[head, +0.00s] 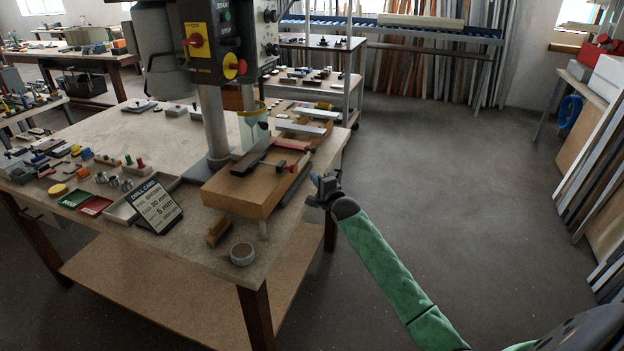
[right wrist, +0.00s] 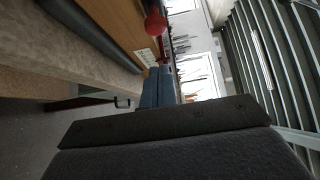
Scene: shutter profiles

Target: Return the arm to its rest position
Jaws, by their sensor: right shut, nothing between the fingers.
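My right arm, in a green sleeve, comes in from the lower right of the head view. My right gripper (head: 322,188) is at the right edge of the workbench (head: 150,262), beside the wooden block on the drill press, and apart from it. Its fingers are shut and hold nothing; they also show in the right wrist view (right wrist: 158,88) as two blue-grey fingers side by side. My left gripper is in neither view.
The drill press (head: 212,120) stands on the bench, with a dark profile (head: 252,158) lying on its wooden block (head: 245,190). A drill card (head: 154,204) and a tape roll (head: 242,254) are near the front. Floor (head: 450,190) to the right is clear; panels (head: 600,190) lean at far right.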

